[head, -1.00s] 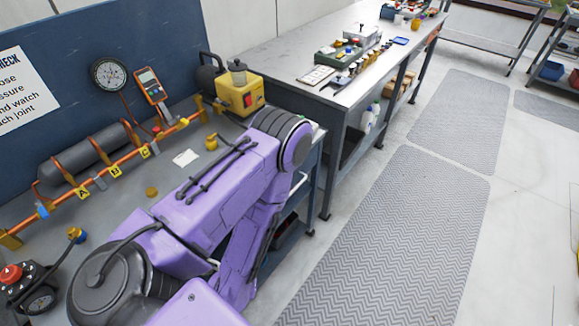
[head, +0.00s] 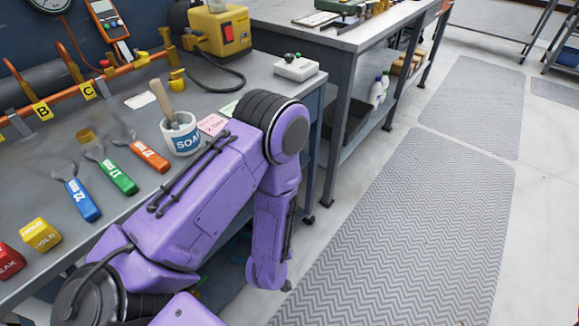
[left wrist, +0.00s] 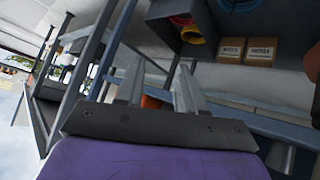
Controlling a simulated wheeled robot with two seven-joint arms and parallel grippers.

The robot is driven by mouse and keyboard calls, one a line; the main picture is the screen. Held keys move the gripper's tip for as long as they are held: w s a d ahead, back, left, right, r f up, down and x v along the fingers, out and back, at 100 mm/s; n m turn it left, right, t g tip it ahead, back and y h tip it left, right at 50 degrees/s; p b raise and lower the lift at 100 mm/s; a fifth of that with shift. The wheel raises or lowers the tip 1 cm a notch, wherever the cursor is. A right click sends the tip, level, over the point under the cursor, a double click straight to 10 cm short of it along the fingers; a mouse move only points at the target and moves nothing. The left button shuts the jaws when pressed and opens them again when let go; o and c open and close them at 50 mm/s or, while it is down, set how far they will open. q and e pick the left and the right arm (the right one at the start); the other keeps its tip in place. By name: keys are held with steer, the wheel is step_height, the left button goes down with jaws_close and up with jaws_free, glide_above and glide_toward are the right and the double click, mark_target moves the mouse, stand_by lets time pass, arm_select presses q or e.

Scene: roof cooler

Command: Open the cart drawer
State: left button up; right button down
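I cannot clearly pick out the cart drawer or its handle in either view. In the left wrist view, my left gripper (left wrist: 160,92) has its two grey fingers apart with nothing held between them. Past the fingers are blue-grey frame bars (left wrist: 245,122) and a dark grey compartment (left wrist: 170,38) holding coiled hoses or cables. In the head view, my purple left arm crosses the near bench and its forearm hangs down past the front edge. The left fingers are not clearly visible there. My right gripper is in neither view.
The near bench (head: 60,250) carries several wrenches, a soap mug (head: 182,138) and a yellow machine (head: 219,30). A second bench (head: 318,36) stands behind it. Two cardboard boxes (left wrist: 247,50) show in the left wrist view. Grey mats (head: 410,225) lie on clear floor to the right.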

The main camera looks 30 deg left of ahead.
arm_select(q)
steer(key=w+d+r+n+t+y, duration=0.35)
steer(key=w+r+n+y, duration=0.65)
steer(key=w+r, duration=0.8)
steer(key=s+d+r+n+g, duration=0.3)
steer(key=s+r+n+g, duration=0.6)
steer(key=n, duration=0.7)
steer(key=w+a+f+g, duration=0.1)
steer(key=w+a, duration=0.1)
steer(key=a, duration=0.8)
steer(key=shift+w+f+y+b, duration=0.15)
steer(key=shift+w+y+b, duration=0.25)
steer(key=shift+b, duration=0.05)
steer(key=shift+d+g, duration=0.1)
steer(key=shift+g, duration=0.15)
jaws_close()
